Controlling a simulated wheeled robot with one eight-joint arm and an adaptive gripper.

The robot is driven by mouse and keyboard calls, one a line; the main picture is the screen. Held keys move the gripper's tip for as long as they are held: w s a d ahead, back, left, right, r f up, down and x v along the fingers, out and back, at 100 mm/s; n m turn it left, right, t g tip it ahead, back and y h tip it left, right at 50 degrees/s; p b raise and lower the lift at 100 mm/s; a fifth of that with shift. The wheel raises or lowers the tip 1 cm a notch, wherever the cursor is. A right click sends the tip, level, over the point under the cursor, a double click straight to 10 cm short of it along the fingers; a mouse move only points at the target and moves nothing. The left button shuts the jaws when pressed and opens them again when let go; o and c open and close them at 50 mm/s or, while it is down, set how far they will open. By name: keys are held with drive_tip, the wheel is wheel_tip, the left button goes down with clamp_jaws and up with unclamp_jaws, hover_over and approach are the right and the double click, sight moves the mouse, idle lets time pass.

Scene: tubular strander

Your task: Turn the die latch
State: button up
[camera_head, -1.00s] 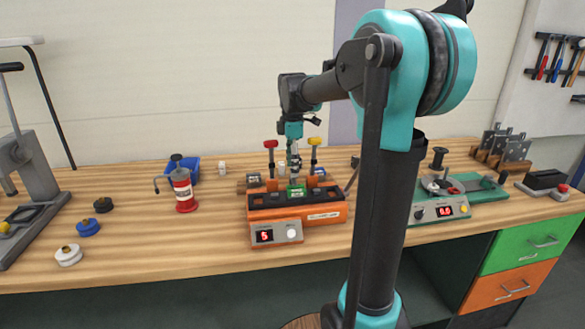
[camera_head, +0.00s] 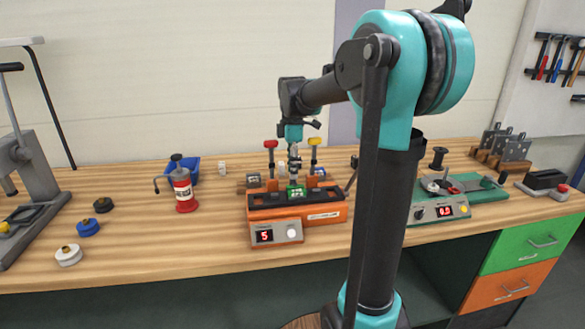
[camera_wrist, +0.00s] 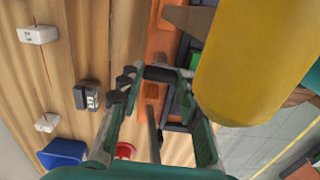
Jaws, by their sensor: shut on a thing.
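The orange machine (camera_head: 270,212) stands on the bench with a red-topped lever (camera_head: 271,145) and a yellow-topped lever (camera_head: 314,141). My gripper (camera_head: 294,166) points down between these levers, over a green part (camera_head: 296,191) on the machine. In the wrist view my gripper (camera_wrist: 158,76) has its fingers on both sides of a small dark bar (camera_wrist: 160,74), which I take to be the die latch, and is shut on it. A yellow lever knob (camera_wrist: 245,75) fills the right foreground and hides much of the machine. The latch is too small to make out in the head view.
A red bottle (camera_head: 183,190), a blue bin (camera_head: 187,171) and several round caps lie to the left. A green device (camera_head: 440,208) stands to the right. The levers stand close on both sides of my gripper.

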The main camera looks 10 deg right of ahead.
drive_tip(key=m, duration=0.4)
idle(0.3)
drive_tip(key=o, duration=1.2)
drive_tip(key=shift+c, duration=0.2)
wheel_tip(320, 180, up, 12)
drive_tip(key=shift+c, duration=0.3)
